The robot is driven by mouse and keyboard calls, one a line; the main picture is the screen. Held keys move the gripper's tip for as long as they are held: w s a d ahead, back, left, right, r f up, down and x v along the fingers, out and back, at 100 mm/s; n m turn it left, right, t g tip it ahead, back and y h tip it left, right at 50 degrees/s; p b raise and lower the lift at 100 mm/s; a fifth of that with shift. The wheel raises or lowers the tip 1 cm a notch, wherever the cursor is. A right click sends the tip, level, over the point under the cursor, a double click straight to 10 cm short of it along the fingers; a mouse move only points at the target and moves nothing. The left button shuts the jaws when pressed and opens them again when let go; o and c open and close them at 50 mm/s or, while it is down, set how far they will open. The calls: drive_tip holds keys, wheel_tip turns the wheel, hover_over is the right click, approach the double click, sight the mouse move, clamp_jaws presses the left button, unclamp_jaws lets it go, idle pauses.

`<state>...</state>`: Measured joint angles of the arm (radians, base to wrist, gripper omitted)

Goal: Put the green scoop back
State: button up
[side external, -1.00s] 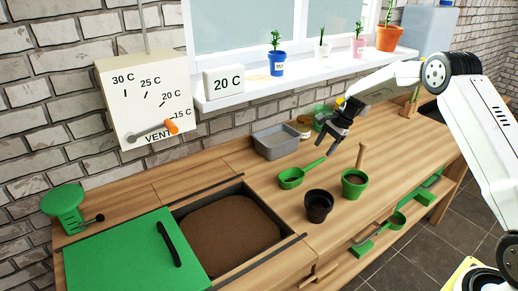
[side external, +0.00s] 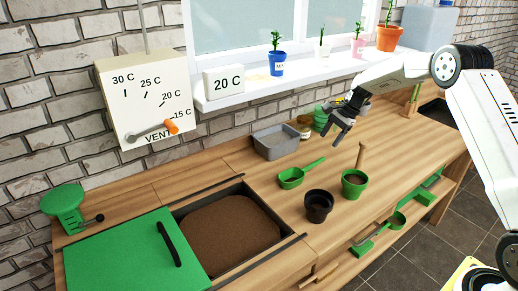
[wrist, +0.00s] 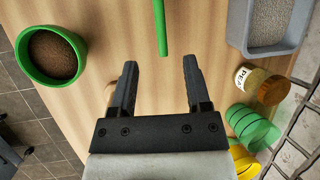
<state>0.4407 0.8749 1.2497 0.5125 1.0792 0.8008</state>
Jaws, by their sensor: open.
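My gripper (side external: 338,143) is open and empty above the bench, to the right of and above the handle's end. In the wrist view my gripper (wrist: 158,82) has both dark fingers apart with bare bench between them.
A grey tray (side external: 275,142), a labelled jar (wrist: 260,85) and stacked green pots (wrist: 250,127) are behind. A lower shelf (side external: 345,248) holds green tools.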

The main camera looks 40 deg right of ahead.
drive_tip(key=s+a+n+h, duration=0.2)
drive_tip(key=s+a+n, duration=0.6)
drive_tip(key=s, duration=0.5)
drive_tip(key=s+a+n+h, duration=0.2)
drive_tip(key=s+a+n, duration=0.7)
drive_tip(key=s, duration=0.4)
drive_tip(key=shift+s+a+r+h, duration=0.15)
drive_tip(key=shift+s+r+h, duration=0.1)
drive_tip(key=shift+r+h, duration=0.15)
